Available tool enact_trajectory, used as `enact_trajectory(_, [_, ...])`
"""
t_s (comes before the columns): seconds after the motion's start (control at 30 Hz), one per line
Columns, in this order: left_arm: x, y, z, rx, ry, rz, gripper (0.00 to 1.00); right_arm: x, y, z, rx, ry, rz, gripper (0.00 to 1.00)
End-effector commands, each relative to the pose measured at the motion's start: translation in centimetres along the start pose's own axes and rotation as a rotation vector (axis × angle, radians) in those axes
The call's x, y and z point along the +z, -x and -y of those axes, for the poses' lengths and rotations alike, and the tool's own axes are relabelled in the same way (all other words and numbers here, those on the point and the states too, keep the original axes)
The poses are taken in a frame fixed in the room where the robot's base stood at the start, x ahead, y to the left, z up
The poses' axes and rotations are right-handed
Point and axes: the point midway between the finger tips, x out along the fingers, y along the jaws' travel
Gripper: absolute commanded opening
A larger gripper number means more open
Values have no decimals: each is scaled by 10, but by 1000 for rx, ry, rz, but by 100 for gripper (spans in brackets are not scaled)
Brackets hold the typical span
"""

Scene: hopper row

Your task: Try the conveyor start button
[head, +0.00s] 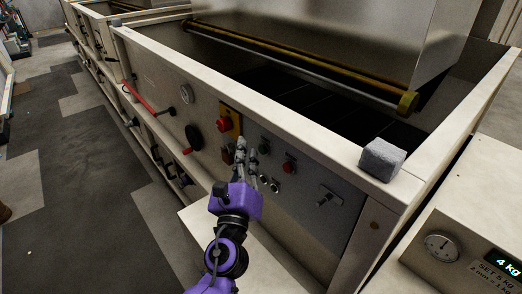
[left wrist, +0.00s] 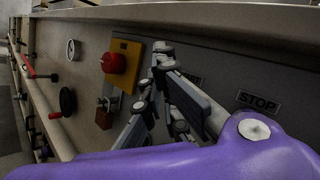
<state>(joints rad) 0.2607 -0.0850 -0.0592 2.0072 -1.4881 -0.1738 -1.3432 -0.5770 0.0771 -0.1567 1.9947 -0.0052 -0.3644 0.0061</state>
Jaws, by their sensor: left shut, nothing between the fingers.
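The green button (head: 264,148), which looks like the conveyor start button, sits on the grey panel (head: 310,190) of the hopper front in the head view. A red button (head: 289,166) is to its right. My left gripper (head: 240,142) is shut and empty, its fingertips a little left of the green button; I cannot tell whether they touch the panel. In the left wrist view the gripper (left wrist: 163,52) hides the green button. A STOP label (left wrist: 258,101) shows there, and another label (left wrist: 193,79) is partly covered by the fingers. My right gripper is not in view.
A red emergency-style button (head: 223,124) on a yellow plate (head: 233,115) is just left of my fingertips. A grey block (head: 382,158) rests on the rim.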

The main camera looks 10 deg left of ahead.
Motion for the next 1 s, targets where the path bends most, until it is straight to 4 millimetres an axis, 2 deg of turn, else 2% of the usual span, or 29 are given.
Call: enact_trajectory(1.0, [-5, -6, 4, 0, 0, 0, 0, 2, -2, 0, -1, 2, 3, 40])
